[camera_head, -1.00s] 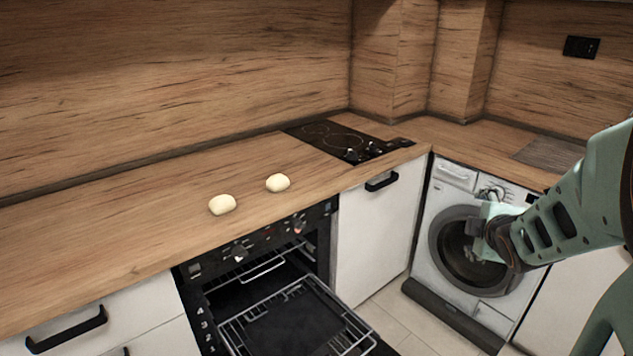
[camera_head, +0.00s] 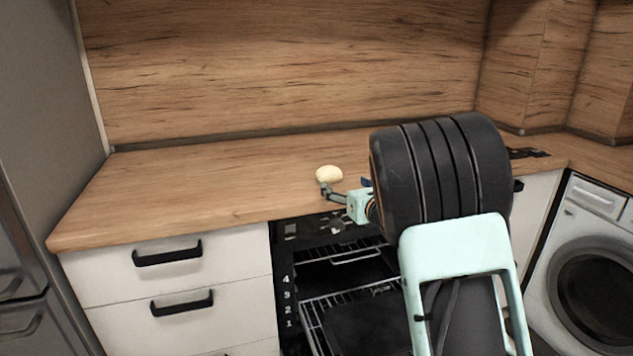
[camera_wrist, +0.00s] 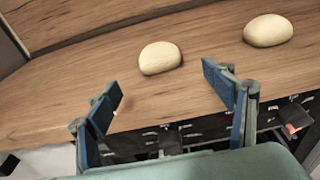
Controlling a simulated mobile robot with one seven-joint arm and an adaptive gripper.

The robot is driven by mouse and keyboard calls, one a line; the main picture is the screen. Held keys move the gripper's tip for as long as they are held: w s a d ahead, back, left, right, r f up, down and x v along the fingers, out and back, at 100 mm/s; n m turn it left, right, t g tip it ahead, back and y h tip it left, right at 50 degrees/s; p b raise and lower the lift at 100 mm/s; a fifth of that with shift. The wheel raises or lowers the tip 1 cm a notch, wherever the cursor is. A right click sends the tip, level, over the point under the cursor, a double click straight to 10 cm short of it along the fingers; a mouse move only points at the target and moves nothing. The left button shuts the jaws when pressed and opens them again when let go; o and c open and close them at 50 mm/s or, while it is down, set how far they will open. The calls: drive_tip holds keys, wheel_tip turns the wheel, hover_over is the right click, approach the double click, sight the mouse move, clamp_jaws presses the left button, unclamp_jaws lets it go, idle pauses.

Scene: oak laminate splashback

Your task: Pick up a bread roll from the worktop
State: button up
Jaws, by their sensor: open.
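Two pale, rounded bread rolls lie on the wooden worktop (camera_head: 190,185). In the head view one bread roll (camera_head: 329,174) shows just beyond my gripper (camera_head: 326,190); the other is not visible there, where my arm covers part of the worktop. In the wrist view the left roll (camera_wrist: 160,58) lies ahead of the gap between the fingers, and the right roll (camera_wrist: 268,30) lies beyond the right finger. My gripper (camera_wrist: 170,95) is open and empty, near the worktop's front edge. It appears apart from both rolls.
The oven (camera_head: 345,262) stands open below the worktop, its door lowered and racks showing. Drawers (camera_head: 165,265) with black handles are to its left. A wooden splashback (camera_head: 280,70) rises behind. The worktop's left part is clear. A washing machine (camera_head: 590,270) stands at the right.

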sight(332, 176)
drive_tip(key=x, duration=0.4)
drive_tip(key=shift+w, duration=0.25)
drive_tip(key=shift+x, duration=2.8)
drive_tip(key=shift+s+a+f, duration=0.1)
drive_tip(key=shift+a+f, duration=0.05)
drive_tip(key=shift+f, duration=0.05)
drive_tip(key=shift+c, duration=0.6)
drive_tip(key=c, duration=1.1)
drive_tip(key=shift+r, duration=0.15)
